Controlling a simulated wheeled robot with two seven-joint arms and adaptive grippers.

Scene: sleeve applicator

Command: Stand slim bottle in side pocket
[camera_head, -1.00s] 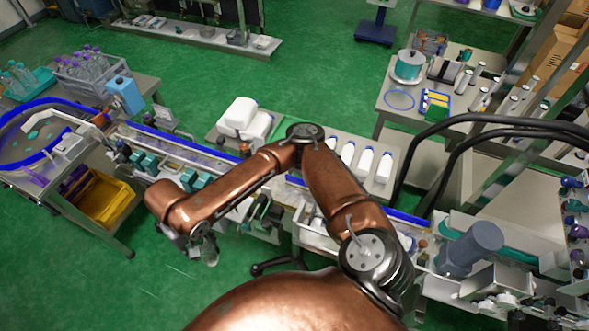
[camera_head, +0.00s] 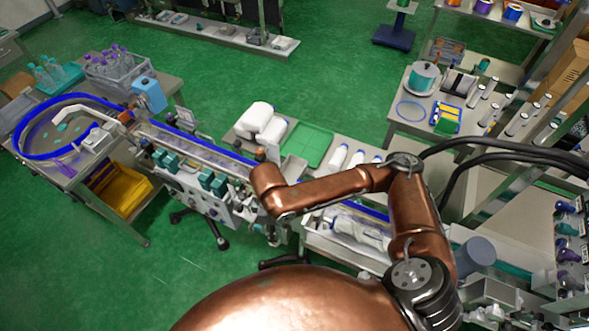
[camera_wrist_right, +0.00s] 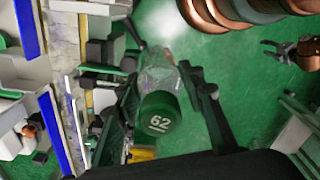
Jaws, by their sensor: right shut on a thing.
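The slim bottle (camera_wrist_right: 160,76) is clear with a green cap marked 62 and shows in the right wrist view, cap toward the camera. My right gripper (camera_wrist_right: 157,68) is shut on it, one dark finger on each side. The bottle is held above the green floor, beside the machine. In the head view my copper right arm reaches to the conveyor's near side; I cannot clearly make out the bottle there. A copper arm with a dark gripper, apparently my left gripper (camera_wrist_right: 300,52), shows at upper right in the wrist view, small and unclear. I cannot identify the side pocket.
The conveyor (camera_head: 195,146) runs from the round blue-rimmed table (camera_head: 62,168) toward the lower right. A pale trough (camera_head: 335,246) hangs at its near side. Behind are a green tray (camera_head: 308,146) and white containers (camera_head: 258,116). Floor at lower left is clear.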

